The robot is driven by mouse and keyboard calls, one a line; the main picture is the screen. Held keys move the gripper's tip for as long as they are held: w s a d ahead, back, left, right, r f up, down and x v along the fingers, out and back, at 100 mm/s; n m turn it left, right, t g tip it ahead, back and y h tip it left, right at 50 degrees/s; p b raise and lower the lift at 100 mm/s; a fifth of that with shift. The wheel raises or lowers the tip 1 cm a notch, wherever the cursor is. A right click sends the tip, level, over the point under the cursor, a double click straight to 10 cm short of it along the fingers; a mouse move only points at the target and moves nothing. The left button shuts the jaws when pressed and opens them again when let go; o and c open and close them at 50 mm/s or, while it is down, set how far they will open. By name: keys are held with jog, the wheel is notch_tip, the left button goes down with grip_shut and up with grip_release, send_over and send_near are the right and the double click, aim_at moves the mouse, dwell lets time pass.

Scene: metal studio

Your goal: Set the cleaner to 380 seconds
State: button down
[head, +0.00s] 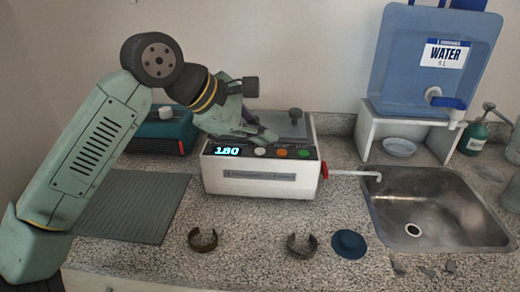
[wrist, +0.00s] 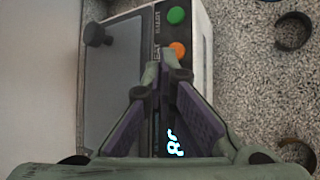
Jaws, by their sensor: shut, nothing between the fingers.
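The cleaner (head: 262,178) is a white box with a grey lid, standing on the counter; it also shows in the wrist view (wrist: 200,45). Its lit display (head: 228,150) reads 180; in the wrist view the digits (wrist: 174,143) are partly covered. Right of the display are a white button (head: 259,152), an orange button (head: 281,153) and a green button (head: 303,154). My gripper (head: 268,136) is shut and empty over the panel, its tips near the white button. In the wrist view the fingers (wrist: 163,68) hide the white button; I cannot tell whether they touch it.
A red-tipped drain tap (head: 326,170) points right toward the sink (head: 430,210). A ribbed grey mat (head: 130,208) is at left.

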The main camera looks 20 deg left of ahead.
aim_at(262, 153)
jog(key=shift+f+b, duration=0.45)
jog(key=shift+b, duration=0.25)
jog(key=shift+f+b, duration=0.3)
jog(key=shift+b, duration=0.1)
dwell(0.6)
jog(key=shift+r, duration=0.1)
jog(key=shift+r+p, duration=0.3)
jog(key=shift+r, duration=0.35)
jog(key=shift+r, duration=0.1)
jog(key=shift+r+p, duration=1.5)
jog(key=shift+r, duration=0.95)
jog(key=shift+f, duration=0.1)
